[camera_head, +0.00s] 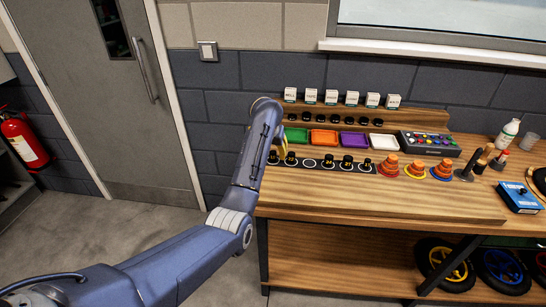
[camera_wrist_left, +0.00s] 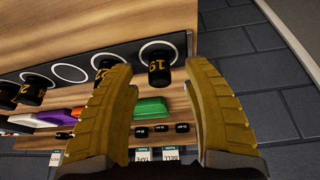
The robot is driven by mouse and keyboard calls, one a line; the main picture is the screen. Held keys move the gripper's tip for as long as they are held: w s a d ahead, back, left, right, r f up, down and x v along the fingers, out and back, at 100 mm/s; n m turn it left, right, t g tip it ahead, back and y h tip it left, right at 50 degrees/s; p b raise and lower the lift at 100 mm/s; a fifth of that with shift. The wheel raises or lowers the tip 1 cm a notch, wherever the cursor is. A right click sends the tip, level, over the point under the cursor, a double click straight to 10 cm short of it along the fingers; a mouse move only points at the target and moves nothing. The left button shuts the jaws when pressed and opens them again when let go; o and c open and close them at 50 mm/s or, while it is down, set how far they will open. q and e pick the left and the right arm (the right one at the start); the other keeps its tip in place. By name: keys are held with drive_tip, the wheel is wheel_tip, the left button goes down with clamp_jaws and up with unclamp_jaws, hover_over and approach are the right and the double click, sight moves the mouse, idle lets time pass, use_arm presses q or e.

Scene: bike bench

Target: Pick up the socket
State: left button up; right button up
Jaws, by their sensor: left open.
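A row of black sockets stands on a black strip with white rings (camera_head: 309,163) on the bench. In the left wrist view, a black socket marked 19 (camera_wrist_left: 160,68) stands in the end ring of the strip (camera_wrist_left: 182,42). My left gripper (camera_wrist_left: 160,75) has its two yellow ribbed fingers open, one on each side of this socket in the picture, and nothing is held. Contact cannot be told. A socket marked 21 (camera_wrist_left: 102,66) is partly behind one finger. In the head view, the left gripper (camera_head: 279,147) hangs over the strip's left end, partly hidden by my arm.
Behind the strip are a green tray (camera_head: 297,134), an orange tray (camera_head: 324,139), a purple tray (camera_head: 355,141) and a white tray (camera_head: 383,142). Orange stacked cones (camera_head: 388,166) stand to the right. The wooden bench front (camera_head: 400,202) is clear.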

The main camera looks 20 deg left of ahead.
use_arm(q)
drive_tip(key=shift+w+f, duration=0.25)
drive_tip(key=shift+f, duration=0.4)
drive_tip(key=shift+c, duration=0.3)
clamp_jaws()
